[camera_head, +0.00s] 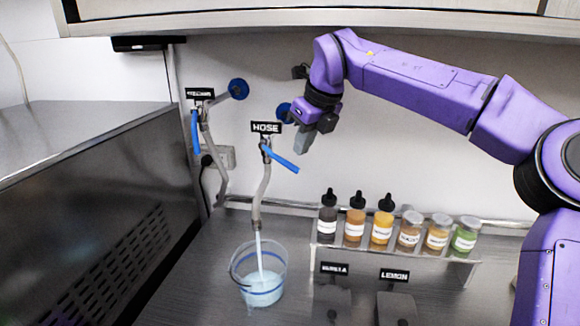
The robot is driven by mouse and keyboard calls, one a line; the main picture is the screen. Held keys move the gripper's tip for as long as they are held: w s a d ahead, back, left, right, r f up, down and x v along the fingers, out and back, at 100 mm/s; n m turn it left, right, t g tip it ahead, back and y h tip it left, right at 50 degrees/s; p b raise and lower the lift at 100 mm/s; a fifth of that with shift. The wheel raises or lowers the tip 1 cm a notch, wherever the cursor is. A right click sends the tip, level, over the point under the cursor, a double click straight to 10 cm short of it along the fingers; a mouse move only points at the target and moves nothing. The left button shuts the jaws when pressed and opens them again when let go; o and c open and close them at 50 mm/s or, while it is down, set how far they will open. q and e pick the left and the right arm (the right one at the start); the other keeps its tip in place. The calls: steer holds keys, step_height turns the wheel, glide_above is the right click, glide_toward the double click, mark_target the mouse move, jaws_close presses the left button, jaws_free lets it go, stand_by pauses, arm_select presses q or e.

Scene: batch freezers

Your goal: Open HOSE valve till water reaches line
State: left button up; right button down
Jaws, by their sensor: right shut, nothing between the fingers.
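The HOSE valve has a blue lever handle (283,160), which slants down to the right below the black HOSE label (266,128). A grey hose (263,195) hangs from this valve. A pale stream of water (259,258) runs from its end into a clear bucket (236,274) on the counter. Pale blue water (262,298) lies in the lower part of the bucket. Blue bands show on the bucket, but I cannot tell exactly how the water surface meets the line. My right gripper (302,144) is shut and empty, just above and right of the lever, seemingly apart from it. My left gripper is out of view.
A second valve with a blue lever (195,132) hangs at the left. Several flavour bottles and jars stand on a clear rack (395,250) right of the bucket. Dark containers labelled VANILLA and LEMON (395,275) stand in front. A metal cabinet (110,210) fills the left.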

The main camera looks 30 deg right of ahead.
steer(key=w+f+b, duration=0.3)
steer(key=f+b, duration=0.1)
steer(key=shift+w+f, duration=0.25)
steer(key=shift+w, duration=0.1)
steer(key=shift+s+a, duration=0.2)
steer(key=s+f+b, duration=0.1)
steer(key=b, duration=0.1)
steer(key=s+d+f+b, duration=0.1)
steer(key=s, duration=0.1)
steer(key=shift+f+b, duration=0.2)
steer(key=shift+b, duration=0.15)
stand_by(0.4)
glide_toward(291, 164)
steer(key=s, duration=0.1)
steer(key=s+f, duration=0.2)
steer(key=s, duration=0.1)
steer(key=shift+d+b, duration=0.3)
steer(key=shift+d, duration=0.1)
